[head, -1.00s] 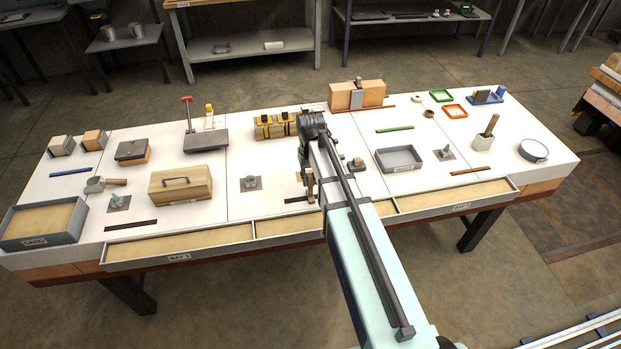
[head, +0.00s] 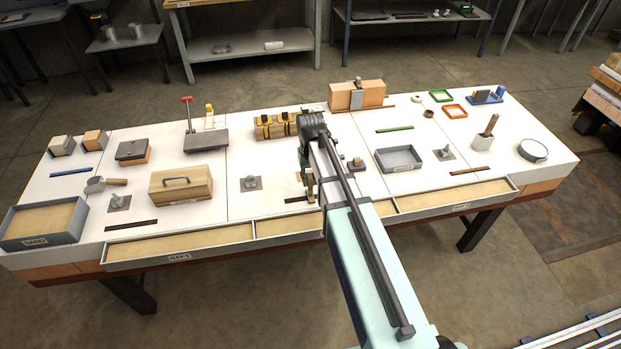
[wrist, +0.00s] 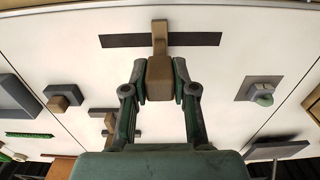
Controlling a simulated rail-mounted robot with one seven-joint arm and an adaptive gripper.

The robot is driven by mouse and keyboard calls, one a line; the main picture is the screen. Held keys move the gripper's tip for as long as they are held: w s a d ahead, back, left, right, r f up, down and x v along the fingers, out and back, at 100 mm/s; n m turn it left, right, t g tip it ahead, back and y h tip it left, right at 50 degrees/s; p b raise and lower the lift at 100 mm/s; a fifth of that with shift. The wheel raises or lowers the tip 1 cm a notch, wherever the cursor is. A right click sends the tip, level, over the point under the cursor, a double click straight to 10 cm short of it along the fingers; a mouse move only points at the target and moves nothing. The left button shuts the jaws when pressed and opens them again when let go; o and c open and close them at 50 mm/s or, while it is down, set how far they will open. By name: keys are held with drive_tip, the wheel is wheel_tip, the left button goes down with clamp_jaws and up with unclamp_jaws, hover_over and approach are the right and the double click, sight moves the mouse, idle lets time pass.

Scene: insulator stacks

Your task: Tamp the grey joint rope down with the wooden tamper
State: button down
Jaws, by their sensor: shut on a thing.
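My gripper (wrist: 160,82) is shut on the wooden tamper (wrist: 159,68), whose block-like top sits between the fingertips in the wrist view. A narrower wooden part of the tamper reaches past the fingers over a dark strip (wrist: 118,41) on the white bench. I cannot tell whether the tamper touches the strip or the bench. In the head view the tamper (head: 310,188) shows beside my arm, near the bench's front edge, with the strip (head: 297,200) next to it. I cannot make out the grey joint rope for certain in either view.
Beside the tamper are a small grey block with a wooden knob (head: 356,164), a grey tray (head: 400,159) and a grey plate with a green-grey piece (head: 250,184). A wooden box with a handle (head: 181,184) stands further left. Sand-coloured troughs (head: 185,243) line the front edge.

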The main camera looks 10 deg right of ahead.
drive_tip(key=shift+r+p, duration=2.3)
drive_tip(key=shift+r, duration=1.2)
